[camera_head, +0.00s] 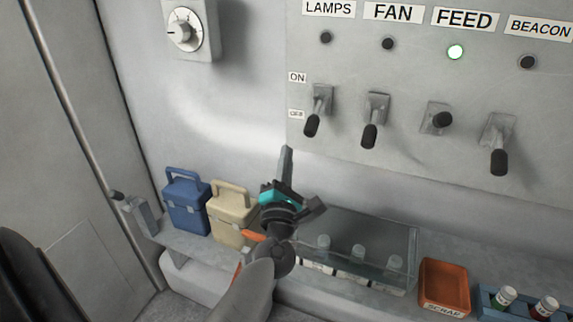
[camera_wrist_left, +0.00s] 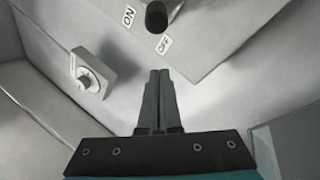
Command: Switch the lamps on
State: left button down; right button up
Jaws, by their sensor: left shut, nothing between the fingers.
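The LAMPS toggle switch (camera_head: 317,112) is at the left end of the panel's row of switches, under the LAMPS label (camera_head: 328,8). Its black-tipped lever points down beside the OFF mark, and the lamp indicator (camera_head: 326,38) above it is dark. In the left wrist view a black lever tip (camera_wrist_left: 156,16) shows at the top, near the ON and OFF marks. My left gripper (camera_head: 286,150) is shut and empty, pointing up, below and left of the lever and apart from it. In the wrist view its closed fingers (camera_wrist_left: 160,75) point toward the lever. My right gripper is not in view.
FAN (camera_head: 373,120) and BEACON (camera_head: 498,145) levers point down; the FEED lever (camera_head: 440,119) sticks outward and its indicator glows green. A dial (camera_head: 184,32) is at upper left. Below are blue (camera_head: 187,205) and beige boxes (camera_head: 229,220), a clear bin and an orange scrap tray (camera_head: 443,282).

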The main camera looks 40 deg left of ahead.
aim_at(314, 118)
pick_arm(q)
jog(key=shift+w+d+r+p, duration=0.25)
jog(key=shift+w+r+p, duration=0.15)
jog(key=shift+w+r, duration=0.6)
jog(key=shift+w+d+r+p, duration=0.2)
jog(key=shift+w+r+p, duration=0.2)
jog(key=shift+w+r, duration=0.55)
jog(key=shift+w+f, duration=0.1)
jog(key=shift+f, duration=0.05)
